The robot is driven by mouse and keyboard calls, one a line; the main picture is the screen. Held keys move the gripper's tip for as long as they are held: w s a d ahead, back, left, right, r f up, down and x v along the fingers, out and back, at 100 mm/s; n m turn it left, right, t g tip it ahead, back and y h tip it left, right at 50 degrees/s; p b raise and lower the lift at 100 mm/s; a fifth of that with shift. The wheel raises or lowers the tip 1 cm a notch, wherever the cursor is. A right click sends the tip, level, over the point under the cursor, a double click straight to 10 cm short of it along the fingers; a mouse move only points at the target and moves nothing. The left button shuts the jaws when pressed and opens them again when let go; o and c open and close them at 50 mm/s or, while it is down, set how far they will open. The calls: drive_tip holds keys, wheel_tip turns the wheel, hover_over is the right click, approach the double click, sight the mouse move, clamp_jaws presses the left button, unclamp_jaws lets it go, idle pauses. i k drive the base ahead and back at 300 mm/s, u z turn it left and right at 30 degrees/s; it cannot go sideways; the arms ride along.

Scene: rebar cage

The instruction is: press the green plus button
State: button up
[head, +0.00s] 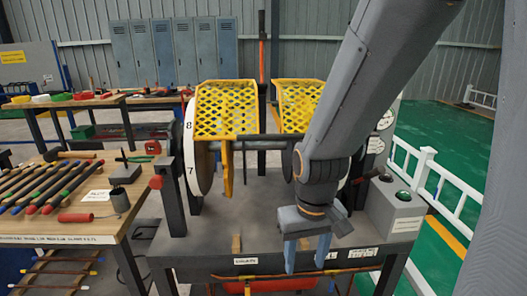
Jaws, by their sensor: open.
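A dark green round button (403,195) sits on a grey control box (395,215) at the right end of the machine table. I cannot make out a plus sign on it. My gripper (306,262) hangs above the front edge of the machine table, to the left of the control box. Its two fingers point down and are apart, with nothing between them. It is clear of the button. My arm hides part of the machine behind it.
Yellow mesh guards (228,108) and a numbered wheel (190,150) stand on the machine table (215,235). A lever with a red knob (155,182) rises at its left. A wooden bench (60,228) with coloured bars is at left. A white railing (450,185) runs along the right.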

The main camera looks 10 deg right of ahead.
sight(403, 194)
drive_tip(key=k, duration=1.3)
drive_tip(key=z, duration=0.85)
drive_tip(key=i, duration=1.35)
drive_tip(key=u, duration=0.5)
